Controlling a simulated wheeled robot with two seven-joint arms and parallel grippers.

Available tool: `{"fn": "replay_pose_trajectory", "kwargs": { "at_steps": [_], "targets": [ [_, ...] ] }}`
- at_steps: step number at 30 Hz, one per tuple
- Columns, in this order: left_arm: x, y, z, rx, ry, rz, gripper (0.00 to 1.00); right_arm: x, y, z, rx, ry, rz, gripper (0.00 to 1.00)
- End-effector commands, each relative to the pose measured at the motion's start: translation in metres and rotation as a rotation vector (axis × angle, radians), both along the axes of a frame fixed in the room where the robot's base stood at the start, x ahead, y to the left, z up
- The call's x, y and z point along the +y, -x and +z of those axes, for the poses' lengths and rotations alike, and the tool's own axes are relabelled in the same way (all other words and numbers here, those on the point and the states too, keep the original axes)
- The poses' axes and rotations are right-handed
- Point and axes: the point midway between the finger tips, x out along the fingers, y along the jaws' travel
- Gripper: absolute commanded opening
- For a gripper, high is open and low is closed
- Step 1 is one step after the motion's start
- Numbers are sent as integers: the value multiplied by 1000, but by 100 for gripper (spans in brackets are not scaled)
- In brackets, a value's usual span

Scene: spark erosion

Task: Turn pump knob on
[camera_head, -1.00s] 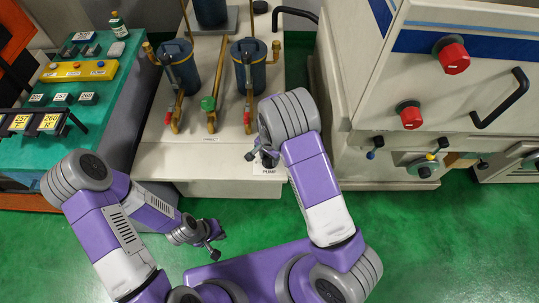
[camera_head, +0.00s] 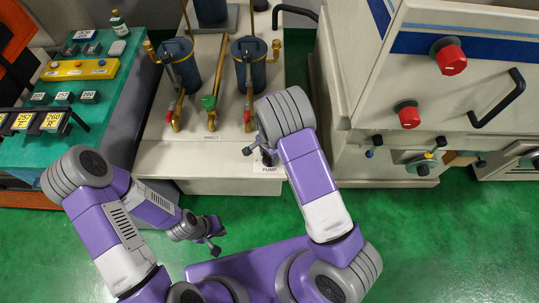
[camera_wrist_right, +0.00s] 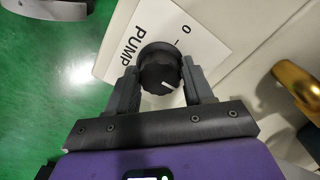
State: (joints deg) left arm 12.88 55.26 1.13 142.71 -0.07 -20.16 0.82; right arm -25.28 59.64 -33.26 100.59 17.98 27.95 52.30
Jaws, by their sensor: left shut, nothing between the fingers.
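The black pump knob (camera_wrist_right: 160,72) sits on a white label (camera_wrist_right: 205,45) marked PUMP and 0 in the right wrist view. A short white line on its face points to the lower right of that view. My right gripper (camera_wrist_right: 161,80) has its fingers apart, one on each side of the knob; firm contact does not show. In the head view my right gripper (camera_head: 258,155) is at the front of the white machine, over the PUMP label (camera_head: 269,169), and mostly hides the knob. My left gripper (camera_head: 213,241) is shut and empty, low over the green floor.
A brass part (camera_wrist_right: 297,85) is at the right of the wrist view. A cabinet with red knobs (camera_head: 451,60) is at right, a green-topped bench (camera_head: 100,100) at left.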

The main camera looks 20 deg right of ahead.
Motion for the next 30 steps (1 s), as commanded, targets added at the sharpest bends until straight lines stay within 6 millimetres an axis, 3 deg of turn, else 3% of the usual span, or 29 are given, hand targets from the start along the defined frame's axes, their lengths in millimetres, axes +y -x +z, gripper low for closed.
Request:
{"fn": "replay_pose_trajectory", "kwargs": {
  "at_steps": [4, 13, 24, 30],
  "targets": [
    [0, 0, 0, 0, 0, 0, 0, 0, 0, 0, 0, 0, 1, 72],
    [0, 0, 1, 0, 0, 0, 0, 0, 0, 3, -1, 0, 3, 72],
    [0, 0, 16, 0, 0, 0, 0, 0, 0, 61, -3, -1, 3, 72],
    [0, 0, 19, 0, 0, 0, 0, 0, 0, 76, -1, 0, 1, 72]
  ]
}}
